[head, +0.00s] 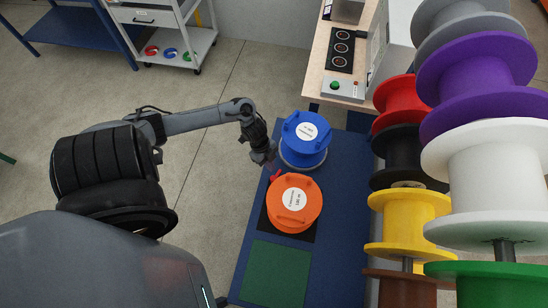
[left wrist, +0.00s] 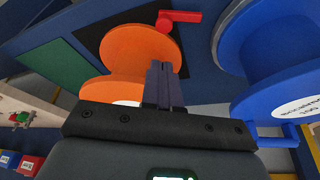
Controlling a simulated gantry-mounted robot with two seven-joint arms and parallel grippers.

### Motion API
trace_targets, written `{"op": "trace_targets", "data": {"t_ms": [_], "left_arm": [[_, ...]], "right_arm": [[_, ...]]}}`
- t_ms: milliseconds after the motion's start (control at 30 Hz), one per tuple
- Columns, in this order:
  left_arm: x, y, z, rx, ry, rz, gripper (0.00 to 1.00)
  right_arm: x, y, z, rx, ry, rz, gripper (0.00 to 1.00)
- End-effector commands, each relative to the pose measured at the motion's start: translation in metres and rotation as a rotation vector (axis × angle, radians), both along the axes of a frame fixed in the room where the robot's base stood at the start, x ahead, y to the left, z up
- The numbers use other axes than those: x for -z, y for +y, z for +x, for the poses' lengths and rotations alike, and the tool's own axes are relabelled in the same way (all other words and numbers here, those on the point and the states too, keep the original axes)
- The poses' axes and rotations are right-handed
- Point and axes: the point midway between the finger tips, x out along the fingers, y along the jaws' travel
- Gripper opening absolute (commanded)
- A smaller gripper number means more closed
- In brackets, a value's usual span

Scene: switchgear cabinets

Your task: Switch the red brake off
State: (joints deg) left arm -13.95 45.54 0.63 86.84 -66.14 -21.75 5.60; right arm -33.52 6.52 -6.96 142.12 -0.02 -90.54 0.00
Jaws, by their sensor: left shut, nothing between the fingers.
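The red brake is a small red lever (head: 276,175) beside the orange drum (head: 313,212), on its far left side. In the left wrist view the red lever (left wrist: 180,19) shows at the top, beyond the orange drum (left wrist: 140,50). My left gripper (head: 270,164) is just above and behind the lever, between the orange drum and the blue drum (head: 318,132). Its fingers (left wrist: 163,82) are together in the left wrist view, with nothing between them. Whether they touch the lever cannot be told.
The drums stand on a dark blue platform (head: 232,292) with a green pad (head: 274,275). A tall stack of coloured spools (head: 405,215) stands close on the right. A wooden bench (head: 318,75) with a button box (head: 343,88) is behind. Floor left of the platform is open.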

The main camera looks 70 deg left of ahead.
Motion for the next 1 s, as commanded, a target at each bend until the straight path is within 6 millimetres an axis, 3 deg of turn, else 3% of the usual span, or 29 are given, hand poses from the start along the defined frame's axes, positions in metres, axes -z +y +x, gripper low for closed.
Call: {"op": "trace_targets", "data": {"t_ms": [600, 1000], "left_arm": [[0.078, -0.027, 0.012, -0.002, 0.001, -0.002, 0.00], [0.090, -0.031, 0.013, 0.002, 0.000, 0.001, 0.00]], "right_arm": [[0.004, -0.003, 0.002, -0.006, -0.005, -0.012, 0.49], [0.005, -0.003, 0.002, -0.004, -0.006, -0.010, 0.49]]}}
